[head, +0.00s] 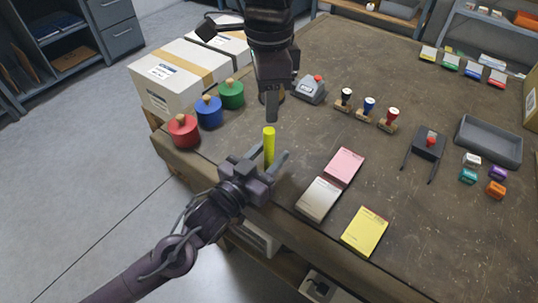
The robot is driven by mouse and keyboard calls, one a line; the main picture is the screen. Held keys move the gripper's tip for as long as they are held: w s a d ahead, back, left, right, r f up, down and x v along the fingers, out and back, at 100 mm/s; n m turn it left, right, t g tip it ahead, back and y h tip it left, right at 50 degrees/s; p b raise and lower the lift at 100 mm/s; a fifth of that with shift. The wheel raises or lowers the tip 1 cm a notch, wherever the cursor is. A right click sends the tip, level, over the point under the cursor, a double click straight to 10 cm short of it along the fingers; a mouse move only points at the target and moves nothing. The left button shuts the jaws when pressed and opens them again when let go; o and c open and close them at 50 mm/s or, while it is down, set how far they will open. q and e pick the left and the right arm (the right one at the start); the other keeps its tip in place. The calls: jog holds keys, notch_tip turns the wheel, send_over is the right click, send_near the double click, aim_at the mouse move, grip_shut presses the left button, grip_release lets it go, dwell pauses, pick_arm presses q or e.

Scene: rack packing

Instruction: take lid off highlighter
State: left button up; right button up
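A yellow highlighter (269,146) stands upright near the table's left front edge. My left gripper (273,152) reaches in low from the front left, with its fingers spread on either side of the highlighter's lower part. Gaps seem to show between the fingers and the highlighter; its bottom end is hidden. My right gripper (272,112) points down from above, its tip just over the highlighter's top. Its fingers overlap in this view, so I cannot tell how far apart they are. No separate lid can be made out on the highlighter.
Red (184,132), blue (209,112) and green (232,95) knobbed weights line the left edge beside white boxes (165,88). Stamps (369,108) stand behind. Pink (345,166) and yellow (365,231) note pads lie right. The table (320,135) between is clear.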

pick_arm(q)
grip_shut()
pick_arm(e)
jog(key=shift+o, duration=0.8)
jog(key=shift+w+f, duration=0.1)
jog(key=shift+f, duration=0.1)
jog(key=w+a+f+n+t, duration=0.4)
jog(key=w+f+n+t, duration=0.1)
jog(key=f+n+t, duration=0.15)
jog(key=s+a+n+t+y, duration=0.2)
jog(key=a+n+t+y, duration=0.15)
jog(key=a, duration=0.45)
pick_arm(q)
jog(key=shift+a, duration=0.1)
pick_arm(e)
jog(key=m+t, duration=0.7)
jog(key=m, duration=2.1)
send_near(270, 135)
jog(key=shift+h, duration=0.35)
jog(key=w, duration=0.3)
jog(key=w+a, duration=0.1)
jog(key=w, duration=0.3)
jog(key=w+a, duration=0.1)
jog(key=w, duration=0.3)
jog(key=shift+a+f, duration=0.1)
jog(key=shift+f, duration=0.2)
